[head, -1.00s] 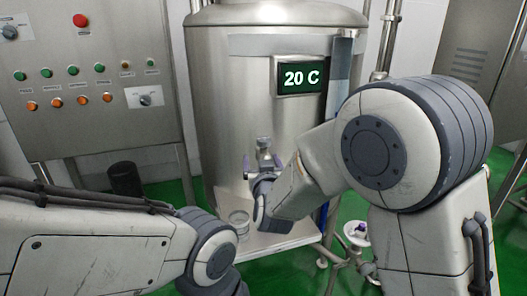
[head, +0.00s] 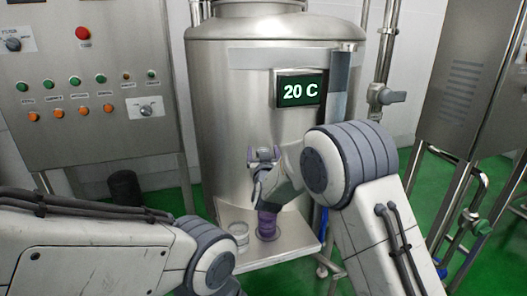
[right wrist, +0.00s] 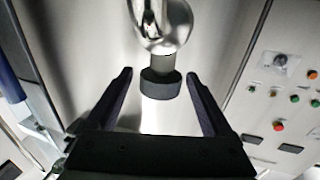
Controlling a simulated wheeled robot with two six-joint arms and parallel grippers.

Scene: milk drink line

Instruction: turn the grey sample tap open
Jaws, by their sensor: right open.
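The sample tap sits on the front of the steel tank. In the right wrist view its shiny metal body (right wrist: 163,22) is at the top, with a dark grey round end (right wrist: 160,84) below it. My right gripper (right wrist: 158,76) is open, one finger on each side of that dark end, with gaps visible on both sides. In the head view my right gripper (head: 263,153) is up at the tank front and largely hides the tap. My left arm enters at lower left, but its gripper is out of view.
The tank (head: 225,120) carries a display (head: 299,91) reading 20 C. Below, a shelf (head: 290,243) holds a clear glass (head: 238,233) and a purple item (head: 267,224). A control panel (head: 80,140) stands left; a pipe valve (head: 386,96) is at right.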

